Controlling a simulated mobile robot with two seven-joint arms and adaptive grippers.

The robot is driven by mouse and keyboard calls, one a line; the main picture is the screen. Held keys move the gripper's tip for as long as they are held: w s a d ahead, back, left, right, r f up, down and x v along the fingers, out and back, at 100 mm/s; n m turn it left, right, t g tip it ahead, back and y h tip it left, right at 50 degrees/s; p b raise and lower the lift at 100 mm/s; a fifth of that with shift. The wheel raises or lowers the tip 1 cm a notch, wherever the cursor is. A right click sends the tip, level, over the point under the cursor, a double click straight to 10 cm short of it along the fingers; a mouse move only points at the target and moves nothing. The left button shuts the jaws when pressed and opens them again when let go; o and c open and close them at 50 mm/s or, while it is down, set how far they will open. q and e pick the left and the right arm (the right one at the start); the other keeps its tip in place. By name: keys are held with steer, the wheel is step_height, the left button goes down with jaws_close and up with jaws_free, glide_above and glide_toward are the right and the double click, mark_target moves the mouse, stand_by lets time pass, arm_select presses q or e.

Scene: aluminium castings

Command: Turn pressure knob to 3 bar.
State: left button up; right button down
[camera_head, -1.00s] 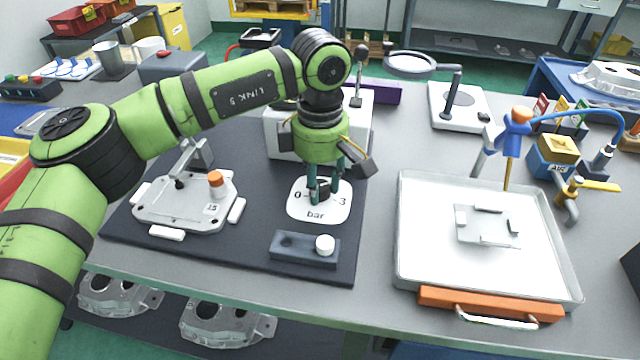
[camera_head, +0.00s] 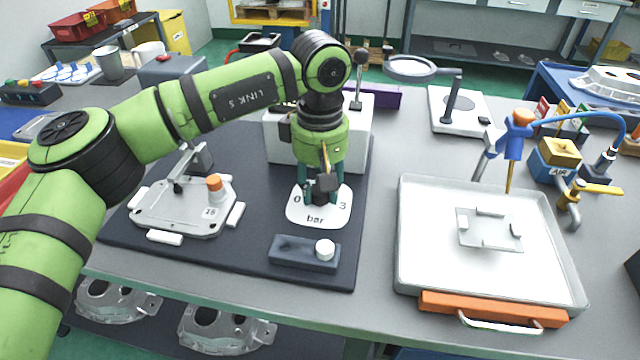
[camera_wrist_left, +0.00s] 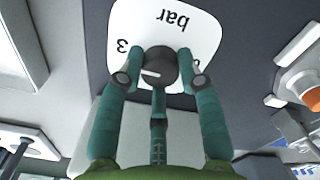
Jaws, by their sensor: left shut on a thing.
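The pressure knob (camera_wrist_left: 160,63) is a dark round knob on a white dial plate (camera_head: 328,217) marked 0, 3 and "bar". In the wrist view the dial plate (camera_wrist_left: 205,25) appears upside down, with the 3 at left. A short white mark on the knob lies towards the side of the 3; I cannot tell whether it lines up exactly. My left gripper (camera_head: 322,195) points down over the dial and is shut on the knob, with green fingers (camera_wrist_left: 157,75) on both sides. In the head view the gripper mostly hides the knob. My right gripper is out of view.
Left of the dial is a metal fixture plate (camera_head: 165,222) with an orange-topped post (camera_head: 214,184). In front is a dark block (camera_head: 290,254) with a white button (camera_head: 324,249). A white box (camera_head: 355,130) stands behind my gripper. A white tray (camera_head: 425,270) lies to the right.

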arm_select(q)
steer(key=shift+s+f, duration=0.1)
stand_by(0.3)
steer(key=o, duration=1.1)
steer(key=shift+o, duration=0.2)
step_height(320, 180, up, 12)
